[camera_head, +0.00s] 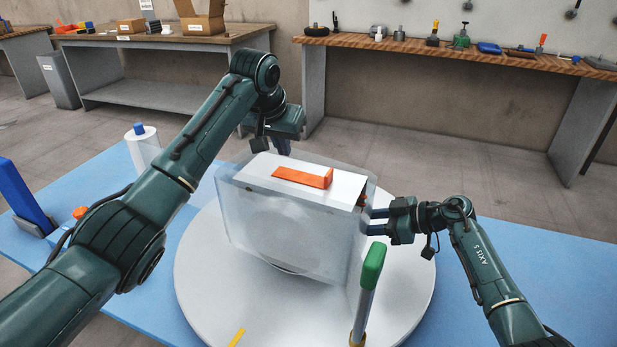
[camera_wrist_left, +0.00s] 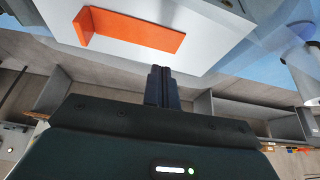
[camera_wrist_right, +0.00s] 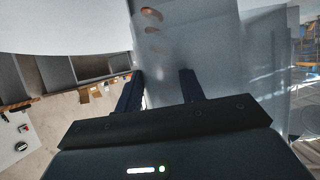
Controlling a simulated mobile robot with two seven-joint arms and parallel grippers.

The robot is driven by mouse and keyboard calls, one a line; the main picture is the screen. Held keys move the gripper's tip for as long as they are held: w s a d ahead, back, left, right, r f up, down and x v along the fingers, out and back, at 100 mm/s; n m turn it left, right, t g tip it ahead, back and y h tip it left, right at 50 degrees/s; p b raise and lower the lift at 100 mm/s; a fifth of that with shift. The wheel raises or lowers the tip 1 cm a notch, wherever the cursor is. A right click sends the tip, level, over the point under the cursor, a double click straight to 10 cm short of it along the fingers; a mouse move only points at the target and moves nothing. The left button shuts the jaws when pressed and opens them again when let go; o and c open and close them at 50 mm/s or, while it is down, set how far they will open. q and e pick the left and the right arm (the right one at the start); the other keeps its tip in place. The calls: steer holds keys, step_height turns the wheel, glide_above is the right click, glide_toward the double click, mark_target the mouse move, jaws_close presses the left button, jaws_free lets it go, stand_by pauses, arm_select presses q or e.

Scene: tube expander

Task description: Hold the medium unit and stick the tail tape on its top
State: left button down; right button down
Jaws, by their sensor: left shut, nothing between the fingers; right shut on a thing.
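The medium unit (camera_head: 280,235) is a pale box wrapped in translucent film on a white round turntable (camera_head: 205,270). The orange tail tape (camera_head: 300,178) lies along its white top, with its right end standing up as a tab; it also shows in the left wrist view (camera_wrist_left: 135,32). My left gripper (camera_head: 283,150) is behind the unit's far top edge, its fingers together and empty, apart from the tape in the left wrist view (camera_wrist_left: 162,72). My right gripper (camera_head: 373,222) is at the unit's right side, fingers either side of a translucent part in the right wrist view (camera_wrist_right: 160,82).
A green-topped post (camera_head: 372,265) stands upright in front of the unit's right side. A white roll (camera_head: 143,150) stands on the blue surface (camera_head: 85,180) at the left, near a blue upright (camera_head: 25,195). Workbenches with tools and boxes line the back wall.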

mark_target(286, 171)
arm_select(q)
steer(key=shift+f, duration=1.55)
steer(key=shift+f, duration=0.65)
stand_by(1.2)
steer(key=shift+r, duration=3.1)
steer(key=d, duration=0.1)
steer(key=s+d, duration=0.1)
steer(key=d, duration=0.1)
steer(key=s+d, duration=0.1)
steer(key=d, duration=0.1)
steer(key=shift+s+r, duration=0.1)
steer(key=shift+s, duration=0.1)
steer(key=shift+s+d, duration=0.1)
steer(key=shift+d, duration=0.15)
steer(key=shift+f, duration=2.55)
steer(key=shift+f, duration=0.4)
